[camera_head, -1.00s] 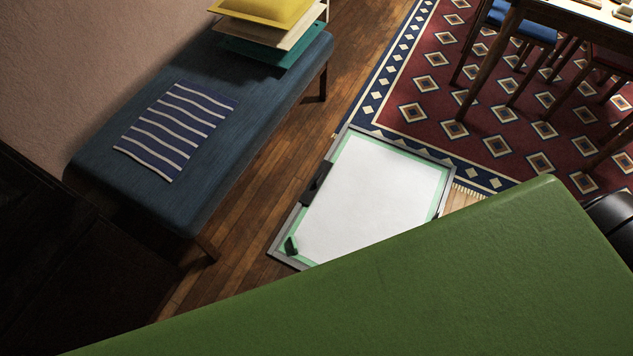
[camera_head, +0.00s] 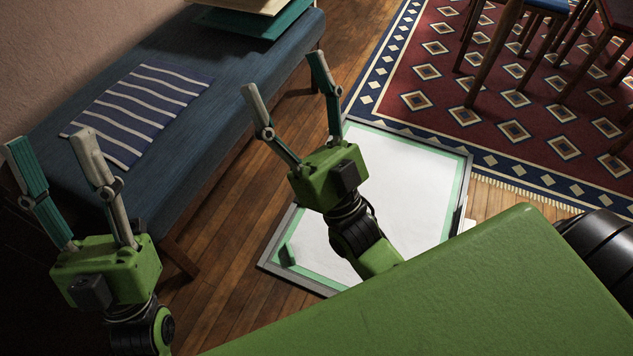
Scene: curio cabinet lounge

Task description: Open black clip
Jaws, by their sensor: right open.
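A framed board (camera_head: 425,165) with a white sheet and a pale green border lies on the floor. A small dark clip-like piece (camera_head: 287,255) stands at its lower left corner. Its jaws are too small to make out. Another dark piece, seen earlier on the board's left edge, is hidden now behind my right gripper. My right gripper (camera_head: 286,80) is open and empty, above the board's left side, fingers pointing up in the picture. My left gripper (camera_head: 55,148) is open and empty at the far left, in front of the bench and apart from the board.
A blue bench (camera_head: 215,75) with a striped cloth (camera_head: 140,108) and stacked teal and cream items (camera_head: 262,20) stands at the left. A patterned red rug (camera_head: 480,105) and chairs (camera_head: 497,55) are at upper right. Wood floor (camera_head: 222,235) lies free between bench and board.

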